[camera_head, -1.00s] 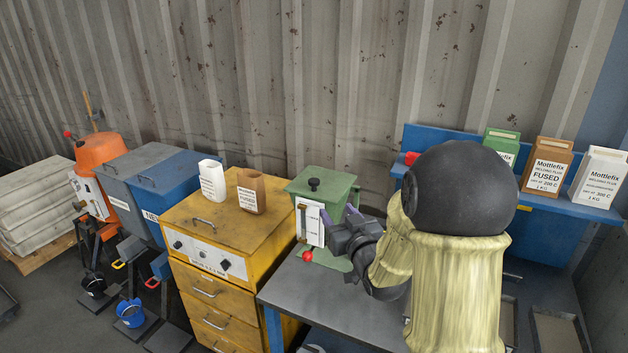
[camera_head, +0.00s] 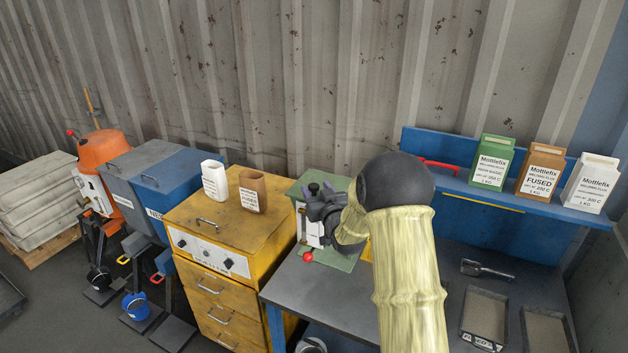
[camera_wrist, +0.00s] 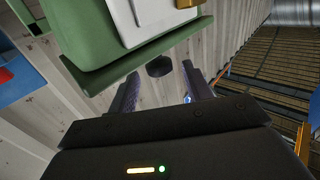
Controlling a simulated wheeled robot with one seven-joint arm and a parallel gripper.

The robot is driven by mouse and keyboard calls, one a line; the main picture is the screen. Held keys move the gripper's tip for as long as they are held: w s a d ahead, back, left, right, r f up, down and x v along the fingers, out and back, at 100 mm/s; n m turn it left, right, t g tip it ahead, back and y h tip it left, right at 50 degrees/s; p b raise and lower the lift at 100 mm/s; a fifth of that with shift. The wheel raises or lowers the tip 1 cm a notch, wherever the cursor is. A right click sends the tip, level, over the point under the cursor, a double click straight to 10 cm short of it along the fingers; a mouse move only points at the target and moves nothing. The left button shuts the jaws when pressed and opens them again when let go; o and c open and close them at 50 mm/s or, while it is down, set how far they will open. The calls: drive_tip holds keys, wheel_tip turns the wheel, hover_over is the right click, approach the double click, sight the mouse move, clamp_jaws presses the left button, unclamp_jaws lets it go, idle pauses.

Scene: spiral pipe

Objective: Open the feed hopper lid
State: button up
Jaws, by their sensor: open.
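A green box-shaped hopper (camera_head: 347,262) stands at the back left of the blue-grey workbench. Its flat green lid (camera_head: 340,183) looks shut and carries a black knob (camera_head: 314,188). My gripper (camera_head: 320,197) is at the lid's front, close to the knob, and partly covers the lid and the white front panel. In the wrist view the knob (camera_wrist: 159,66) shows between the tips of my open fingers (camera_wrist: 160,85), with the green lid edge (camera_wrist: 95,80) beside it. I cannot tell whether the fingers touch the knob. Nothing is held.
A yellow drawer cabinet (camera_head: 212,265) with a white and a brown container stands left of the hopper. A red ball (camera_head: 308,256) sits low at the hopper's front. Several labelled cartons stand on the blue shelf (camera_head: 470,194) at right. A scoop (camera_head: 485,269) and trays lie on the bench.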

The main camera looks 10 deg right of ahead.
sight(321, 183)
drive_tip(key=shift+w+a+p, duration=0.15)
drive_tip(key=shift+w+p, duration=0.05)
drive_tip(key=shift+w, duration=0.5)
drive_tip(key=shift+w+a+p, duration=0.1)
drive_tip(key=shift+w+p, duration=0.1)
drive_tip(key=shift+w, duration=0.5)
drive_tip(key=shift+c, duration=0.4)
clamp_jaws()
drive_tip(key=shift+r, duration=0.1)
